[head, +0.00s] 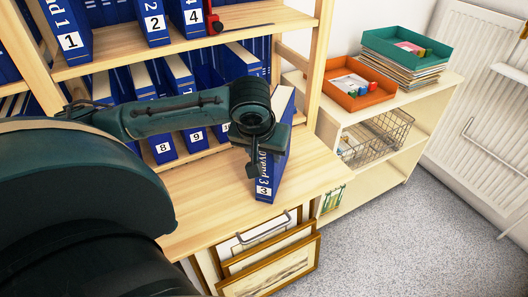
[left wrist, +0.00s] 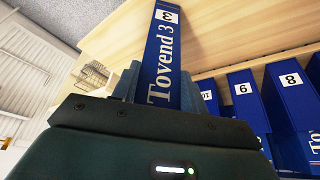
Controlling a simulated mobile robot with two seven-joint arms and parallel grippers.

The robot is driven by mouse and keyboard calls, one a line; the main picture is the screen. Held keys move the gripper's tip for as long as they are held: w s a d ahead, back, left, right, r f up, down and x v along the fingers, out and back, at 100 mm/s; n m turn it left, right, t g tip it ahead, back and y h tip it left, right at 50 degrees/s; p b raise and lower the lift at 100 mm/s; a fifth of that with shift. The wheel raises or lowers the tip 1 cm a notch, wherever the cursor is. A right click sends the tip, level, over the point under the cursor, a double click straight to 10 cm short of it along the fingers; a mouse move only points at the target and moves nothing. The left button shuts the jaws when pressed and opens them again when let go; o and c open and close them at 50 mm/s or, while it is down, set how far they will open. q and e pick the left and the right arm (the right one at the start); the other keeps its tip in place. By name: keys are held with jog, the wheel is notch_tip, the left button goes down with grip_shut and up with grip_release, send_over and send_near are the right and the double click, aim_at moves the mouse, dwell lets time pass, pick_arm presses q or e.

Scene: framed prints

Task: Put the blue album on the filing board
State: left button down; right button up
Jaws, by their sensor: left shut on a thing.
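My left gripper (head: 262,152) is shut on the album's upper part. In the left wrist view, the album (left wrist: 165,50) runs away from between the fingers (left wrist: 155,88), its label end against the bare wood. I cannot tell for sure whether its lower edge touches the board. My arm hides part of the album and board. My right gripper is not in view.
Numbered blue albums (head: 180,75) stand on the shelves behind. Framed prints (head: 270,262) lean below the board's front edge. To the right, a low cream shelf (head: 385,170) holds an orange tray (head: 362,97), a green tray (head: 433,58) and a wire basket (head: 385,145). Bare wood lies left of the album.

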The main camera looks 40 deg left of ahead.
pick_arm(q)
jog(key=shift+w, duration=0.1)
jog(key=c, duration=0.8)
grip_release()
jog(key=shift+o, duration=0.2)
jog(key=p+v, duration=0.3)
jog(key=v, duration=0.9)
jog(key=w+d+f+m+t+h, duration=0.3)
jog(key=d+f+m+h, duration=0.3)
jog(key=d+f, duration=0.8)
jog(key=s+d+f+m+t, duration=0.2)
jog(key=s+f+t, duration=0.2)
jog(key=s+f, duration=0.5)
notch_tip(320, 180, down, 4)
jog(key=shift+s+r+b, duration=0.15)
jog(key=shift+s+b, duration=0.05)
jog(key=shift+b, duration=0.1)
